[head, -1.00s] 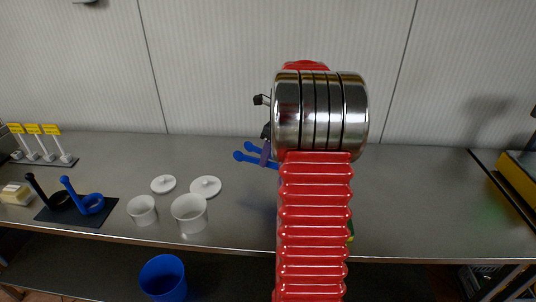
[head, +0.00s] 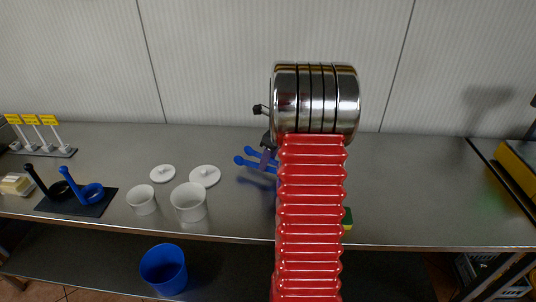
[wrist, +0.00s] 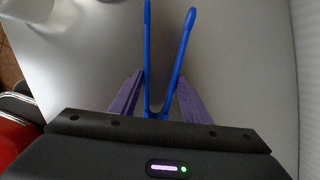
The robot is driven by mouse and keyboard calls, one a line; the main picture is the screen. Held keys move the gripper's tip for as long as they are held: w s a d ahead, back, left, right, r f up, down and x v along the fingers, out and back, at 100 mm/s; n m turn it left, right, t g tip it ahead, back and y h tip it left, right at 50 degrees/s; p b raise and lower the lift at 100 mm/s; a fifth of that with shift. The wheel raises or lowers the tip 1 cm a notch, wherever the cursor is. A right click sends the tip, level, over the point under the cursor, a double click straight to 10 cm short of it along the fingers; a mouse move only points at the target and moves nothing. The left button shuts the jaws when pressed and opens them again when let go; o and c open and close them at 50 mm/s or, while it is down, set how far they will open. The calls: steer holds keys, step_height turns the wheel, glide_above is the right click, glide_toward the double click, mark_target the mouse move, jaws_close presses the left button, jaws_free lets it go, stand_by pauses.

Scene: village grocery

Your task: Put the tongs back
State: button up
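The blue tongs (head: 245,155) show just left of my arm in the head view, low over the steel counter with a faint shadow below. In the wrist view the tongs (wrist: 181,50) form a narrow V with their two arms pointing away from me. The purple fingers of my gripper (wrist: 160,80) flank the tongs on both sides, close against them near the joined end. My gripper (head: 267,158) is mostly hidden behind my arm in the head view.
A dark mat (head: 72,209) with a black and a blue long-handled item lies at left. Two white pots (head: 188,203) and their lids (head: 205,176) stand between. A yellow-tagged rack (head: 45,151) is at the back left. A blue bucket (head: 163,270) is below.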

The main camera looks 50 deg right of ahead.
steer(key=shift+f, duration=1.25)
steer(key=o, duration=0.6)
steer(key=shift+c, duration=0.9)
step_height(320, 180, up, 9)
steer(key=shift+s, duration=0.1)
stand_by(0.6)
